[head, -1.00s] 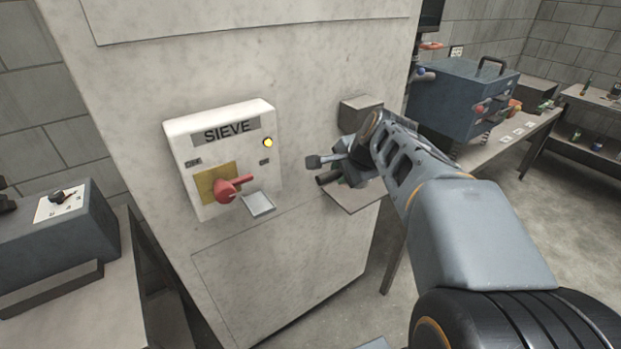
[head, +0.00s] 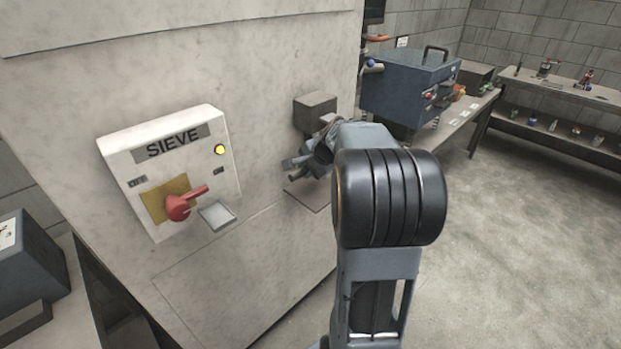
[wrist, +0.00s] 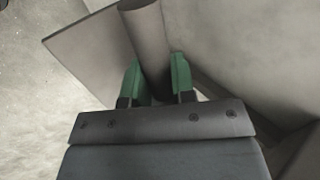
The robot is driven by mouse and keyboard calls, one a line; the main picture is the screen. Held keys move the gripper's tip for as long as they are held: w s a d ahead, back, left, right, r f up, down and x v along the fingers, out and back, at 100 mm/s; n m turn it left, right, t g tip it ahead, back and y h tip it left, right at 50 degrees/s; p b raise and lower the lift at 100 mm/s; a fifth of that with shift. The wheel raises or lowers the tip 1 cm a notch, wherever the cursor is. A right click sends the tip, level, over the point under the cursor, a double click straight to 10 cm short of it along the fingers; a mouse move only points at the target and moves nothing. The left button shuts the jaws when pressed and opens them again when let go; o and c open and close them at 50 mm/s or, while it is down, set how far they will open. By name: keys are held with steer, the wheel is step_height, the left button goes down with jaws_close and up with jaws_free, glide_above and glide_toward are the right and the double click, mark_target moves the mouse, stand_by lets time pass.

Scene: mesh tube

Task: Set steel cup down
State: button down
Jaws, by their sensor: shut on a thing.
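The steel cup (wrist: 150,40) shows in the wrist view as a plain grey cylinder between the green fingertips of my gripper (wrist: 156,78). The fingers are shut on its sides. A flat grey shelf plate (wrist: 85,45) lies beside and behind the cup. I cannot tell whether the cup touches it. In the head view my gripper (head: 306,162) is at the machine's front, just above the small shelf plate (head: 312,197) and below a grey box (head: 316,110). My arm hides much of the gripper there, and the cup is not clear.
The white SIEVE panel (head: 170,170) with a red lever (head: 185,204) and a lit yellow lamp (head: 219,149) is left of my gripper. A blue machine (head: 410,85) stands on a bench at the right. Open floor (head: 530,250) lies at the lower right.

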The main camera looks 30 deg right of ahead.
steer(key=shift+w+d+f, duration=0.1)
steer(key=shift+d+f, duration=0.25)
steer(key=shift+f, duration=1.6)
steer(key=shift+f+b, duration=0.15)
steer(key=shift+b, duration=0.25)
steer(key=c, duration=1)
jaws_free()
steer(key=shift+o, duration=0.2)
steer(key=shift+d+r, duration=0.1)
steer(key=shift+r, duration=0.25)
steer(key=v, duration=1.1)
steer(key=s+a+f+n+g, duration=0.1)
steer(key=s+a+f+n, duration=0.2)
steer(key=a, duration=0.4)
steer(key=s+a+f+n+g, duration=0.1)
steer(key=s+a+f+n, duration=0.1)
steer(key=s+a+n, duration=0.3)
steer(key=s+a+f+n+g+h, duration=0.1)
steer(key=s+a+f+n, duration=0.2)
steer(key=s+a+n, duration=0.2)
steer(key=a+n, duration=0.3)
steer(key=a, duration=0.2)
steer(key=shift+f+g+p, duration=0.3)
steer(key=shift+g+p, duration=0.05)
steer(key=shift+g, duration=0.05)
